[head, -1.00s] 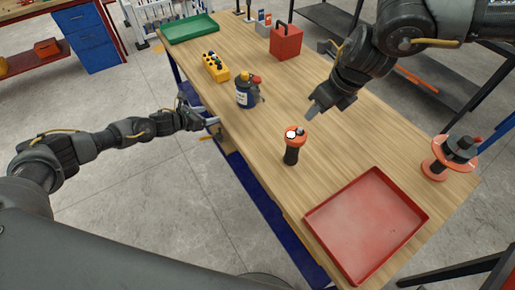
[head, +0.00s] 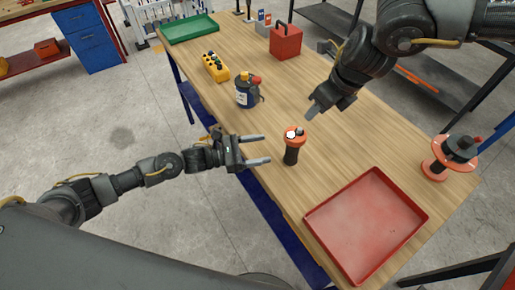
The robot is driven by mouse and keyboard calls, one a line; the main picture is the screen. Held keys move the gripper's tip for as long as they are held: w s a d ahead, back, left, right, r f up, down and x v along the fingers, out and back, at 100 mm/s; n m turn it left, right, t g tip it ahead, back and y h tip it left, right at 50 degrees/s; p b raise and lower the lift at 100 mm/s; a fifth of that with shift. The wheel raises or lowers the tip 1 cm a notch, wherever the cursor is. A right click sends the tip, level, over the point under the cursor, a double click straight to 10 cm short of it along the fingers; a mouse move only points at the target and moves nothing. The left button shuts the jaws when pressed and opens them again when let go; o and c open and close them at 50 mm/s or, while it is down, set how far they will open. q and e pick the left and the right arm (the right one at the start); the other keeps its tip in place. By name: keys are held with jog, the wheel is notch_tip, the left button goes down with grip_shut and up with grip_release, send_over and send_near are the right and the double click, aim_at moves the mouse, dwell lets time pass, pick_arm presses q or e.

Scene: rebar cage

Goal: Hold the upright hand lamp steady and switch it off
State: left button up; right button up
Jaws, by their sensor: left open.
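The hand lamp (head: 292,155) stands upright on the wooden workbench, with a dark body and an orange head carrying a white spot and a dark part on top. My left gripper (head: 267,149) is open and empty, its two fingers pointing right toward the lamp, just left of it and apart from it. My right gripper (head: 314,110) is above and right of the lamp, pointing down-left, apart from it. Its fingers are seen nearly edge-on, so I cannot tell whether they are open.
A red tray (head: 365,228) lies in front and right of the lamp. An orange-flanged spool (head: 452,158) stands at the right edge.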

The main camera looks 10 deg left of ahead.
aim_at(292, 144)
pick_arm(q)
jog(key=x, duration=1)
jog(key=shift+w+d, duration=0.15)
jog(key=shift+d, duration=0.15)
jog(key=c, duration=1.1)
jog(key=shift+c, duration=0.8)
pick_arm(e)
jog(key=shift+c, duration=0.5)
grip_shut()
